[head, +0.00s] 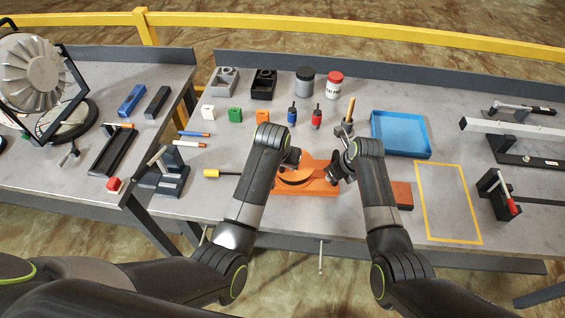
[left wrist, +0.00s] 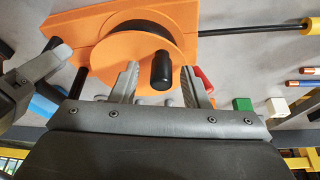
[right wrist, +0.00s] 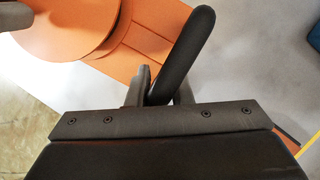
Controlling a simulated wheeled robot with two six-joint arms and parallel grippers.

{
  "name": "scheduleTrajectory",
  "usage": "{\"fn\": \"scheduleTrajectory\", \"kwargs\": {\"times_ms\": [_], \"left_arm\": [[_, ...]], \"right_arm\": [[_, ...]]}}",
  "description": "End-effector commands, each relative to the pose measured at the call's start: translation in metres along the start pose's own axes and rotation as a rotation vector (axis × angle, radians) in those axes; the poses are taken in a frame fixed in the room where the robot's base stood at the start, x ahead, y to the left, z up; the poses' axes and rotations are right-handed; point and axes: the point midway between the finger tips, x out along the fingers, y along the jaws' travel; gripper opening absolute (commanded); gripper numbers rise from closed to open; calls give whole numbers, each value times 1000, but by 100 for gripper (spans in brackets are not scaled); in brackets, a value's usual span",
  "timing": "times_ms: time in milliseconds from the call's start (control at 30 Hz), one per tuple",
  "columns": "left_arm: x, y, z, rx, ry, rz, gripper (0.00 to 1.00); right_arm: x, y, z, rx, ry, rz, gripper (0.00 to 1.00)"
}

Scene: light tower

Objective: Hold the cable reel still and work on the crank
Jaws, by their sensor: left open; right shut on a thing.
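The orange cable reel (head: 305,188) sits on the table in front of me, partly hidden by my arms. In the left wrist view its orange disc (left wrist: 125,55) carries a black crank knob (left wrist: 161,72). My left gripper (left wrist: 161,84) is open, with one finger on each side of the knob. I cannot tell whether they touch it. My right gripper (right wrist: 163,88) is shut on a black handle (right wrist: 190,48) at the side of the reel's orange base (right wrist: 140,50). In the head view, my left gripper (head: 294,160) and right gripper (head: 338,170) are close together.
A blue tray (head: 400,152) and a yellow taped rectangle (head: 448,238) lie to the right. A rust-brown block (head: 402,194) is beside my right arm. Coloured blocks, two bottles and several tools stand behind the reel.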

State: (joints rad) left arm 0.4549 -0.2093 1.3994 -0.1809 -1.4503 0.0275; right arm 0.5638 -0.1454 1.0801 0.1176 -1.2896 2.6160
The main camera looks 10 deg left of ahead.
Motion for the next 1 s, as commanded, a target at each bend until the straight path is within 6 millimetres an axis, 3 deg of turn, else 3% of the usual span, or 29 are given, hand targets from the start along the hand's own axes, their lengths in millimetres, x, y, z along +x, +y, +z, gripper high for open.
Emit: {"fn": "scheduleTrajectory", "kwargs": {"times_ms": [500, 700, 1000], "left_arm": [[-79, 1, -34, 1, 3, 0, 42], [-90, 1, -38, 0, 0, 1, 42], [-90, 0, -38, 3, -1, 1, 42]], "right_arm": [[0, -1, -1, -3, 3, -2, 0], [0, -1, -1, -3, 3, -2, 0], [0, -1, -1, -3, 3, -2, 0]]}}
